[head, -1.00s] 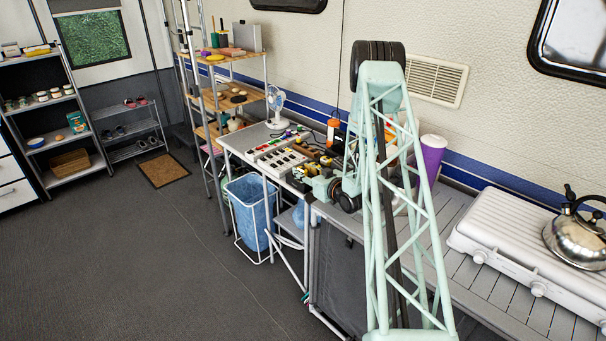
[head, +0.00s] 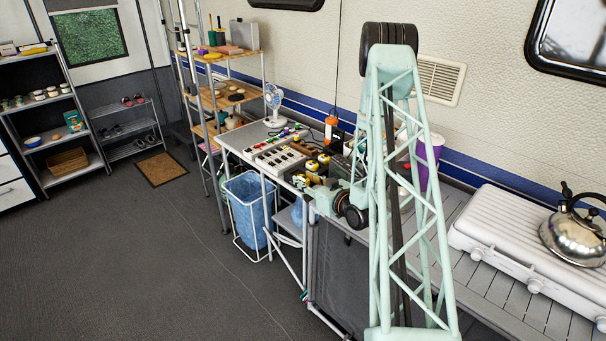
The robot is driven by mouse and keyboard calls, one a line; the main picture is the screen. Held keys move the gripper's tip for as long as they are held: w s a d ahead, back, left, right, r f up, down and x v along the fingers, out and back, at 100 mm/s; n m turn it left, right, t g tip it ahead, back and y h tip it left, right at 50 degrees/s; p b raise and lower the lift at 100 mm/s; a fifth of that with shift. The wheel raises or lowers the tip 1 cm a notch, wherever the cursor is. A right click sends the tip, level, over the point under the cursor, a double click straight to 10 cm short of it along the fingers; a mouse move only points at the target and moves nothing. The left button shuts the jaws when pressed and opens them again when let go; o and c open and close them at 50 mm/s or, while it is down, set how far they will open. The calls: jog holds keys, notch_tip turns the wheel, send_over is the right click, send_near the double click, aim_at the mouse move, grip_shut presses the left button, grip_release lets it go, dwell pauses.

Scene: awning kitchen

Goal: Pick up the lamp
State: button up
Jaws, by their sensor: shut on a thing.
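My gripper (head: 308,186) is small in the head view, over the front edge of the grey side table, partly hidden by my pale green wrist. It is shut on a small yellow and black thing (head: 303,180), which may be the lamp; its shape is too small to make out. Other yellow and black things (head: 323,158) lie just behind it on the table. An orange and black upright thing (head: 331,128) stands at the table's back by the wall, apart from my gripper. Whether the held thing touches the table, I cannot tell.
The side table (head: 243,135) is crowded, with a power strip (head: 278,157) and a fan (head: 273,101). A blue bin (head: 248,205) stands below. A purple cylinder (head: 428,165), a white stove (head: 520,235) and a kettle (head: 574,231) are at right.

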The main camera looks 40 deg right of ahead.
jog(key=shift+s+a+r, duration=0.1)
jog(key=shift+s+a, duration=0.45)
jog(key=shift+s, duration=0.25)
jog(key=shift+s+a+r, duration=0.1)
jog(key=shift+s+a, duration=0.45)
jog(key=shift+s, duration=0.2)
